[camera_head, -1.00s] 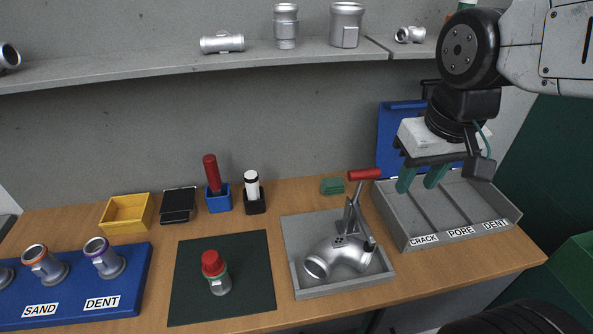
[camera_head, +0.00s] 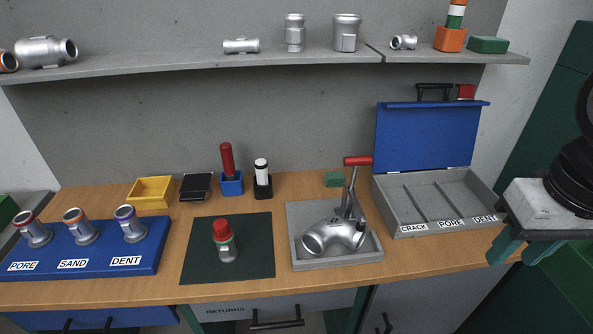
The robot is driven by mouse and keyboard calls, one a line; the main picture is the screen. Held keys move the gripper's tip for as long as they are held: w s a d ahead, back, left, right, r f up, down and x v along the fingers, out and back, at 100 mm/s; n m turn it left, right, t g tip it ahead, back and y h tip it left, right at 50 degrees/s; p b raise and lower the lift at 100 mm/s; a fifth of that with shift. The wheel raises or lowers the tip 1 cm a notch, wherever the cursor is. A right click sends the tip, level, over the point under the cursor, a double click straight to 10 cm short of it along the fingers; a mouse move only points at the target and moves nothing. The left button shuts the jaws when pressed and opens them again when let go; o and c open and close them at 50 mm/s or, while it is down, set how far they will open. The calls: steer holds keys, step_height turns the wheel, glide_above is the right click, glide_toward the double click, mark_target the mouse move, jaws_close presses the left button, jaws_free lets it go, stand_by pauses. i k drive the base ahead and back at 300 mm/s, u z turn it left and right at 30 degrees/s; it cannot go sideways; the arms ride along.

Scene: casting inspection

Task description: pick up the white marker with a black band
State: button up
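The white marker with a black band (camera_head: 261,167) stands upright in a small black holder (camera_head: 263,187) at the back of the bench, left of the middle. My gripper (camera_head: 517,252) is at the far right, over the bench's right end and far from the marker. Its two green fingers are spread apart with nothing between them.
Left of the marker is a blue holder (camera_head: 232,186) with a red-handled tool (camera_head: 227,160). A dark mat (camera_head: 200,262) bears a red-topped casting (camera_head: 225,242). To the right are a grey tray (camera_head: 299,223) with a clamped elbow casting and an open blue-lidded case (camera_head: 435,136). A shelf (camera_head: 200,68) hangs above.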

mark_target(261, 165)
steer(key=z, duration=3.05)
steer(key=k, duration=1.9)
steer(key=u, duration=2.25)
